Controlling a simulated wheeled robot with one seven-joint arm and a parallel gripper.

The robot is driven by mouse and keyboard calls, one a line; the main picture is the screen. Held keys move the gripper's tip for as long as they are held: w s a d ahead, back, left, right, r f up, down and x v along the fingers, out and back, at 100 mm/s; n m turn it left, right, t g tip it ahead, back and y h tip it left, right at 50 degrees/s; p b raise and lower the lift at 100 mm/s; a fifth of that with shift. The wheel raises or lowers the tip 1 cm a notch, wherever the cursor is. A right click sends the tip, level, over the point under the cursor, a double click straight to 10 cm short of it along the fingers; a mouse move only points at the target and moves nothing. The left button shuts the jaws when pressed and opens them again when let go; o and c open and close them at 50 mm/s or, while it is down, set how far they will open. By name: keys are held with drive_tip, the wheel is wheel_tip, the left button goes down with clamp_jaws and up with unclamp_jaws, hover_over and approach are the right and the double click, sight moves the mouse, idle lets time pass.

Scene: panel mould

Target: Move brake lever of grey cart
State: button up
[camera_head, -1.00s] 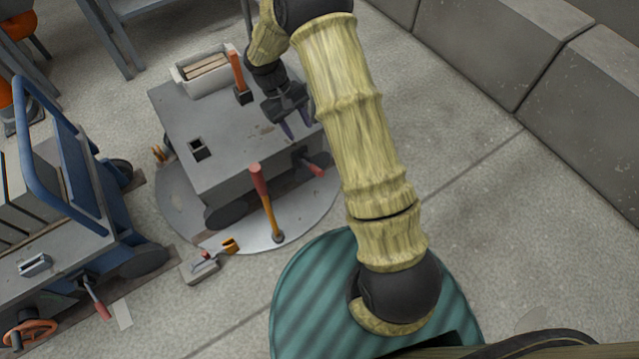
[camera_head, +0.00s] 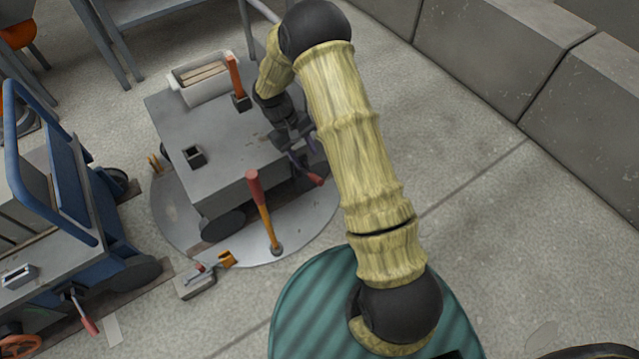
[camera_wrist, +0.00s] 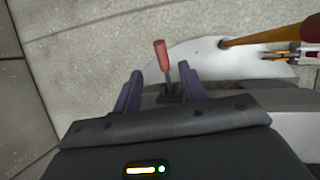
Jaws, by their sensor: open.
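The grey cart (camera_head: 215,130) stands on a round metal plate. Its brake lever, with a red grip (camera_head: 315,179), sticks out low on the cart's near right side. My gripper (camera_head: 298,158) is open beside that side of the cart, just above and left of the red grip in the head view. In the wrist view the lever (camera_wrist: 161,57) stands beyond my open fingers and lines up with the gap between them (camera_wrist: 160,82). Contact between fingers and lever cannot be told. My forearm hides part of the cart's right side.
A tall red-gripped lever (camera_head: 264,207) rises from the round plate (camera_head: 178,213) in front of the cart. A white box (camera_head: 203,88) and an orange handle (camera_head: 235,75) are on the cart top. A blue cart (camera_head: 88,240) stands left. Concrete blocks (camera_head: 480,60) line the right.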

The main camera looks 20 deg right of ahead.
sight(318, 179)
drive_tip(key=b+x, duration=0.5)
drive_tip(key=x, duration=0.7)
drive_tip(key=shift+f, duration=0.1)
clamp_jaws()
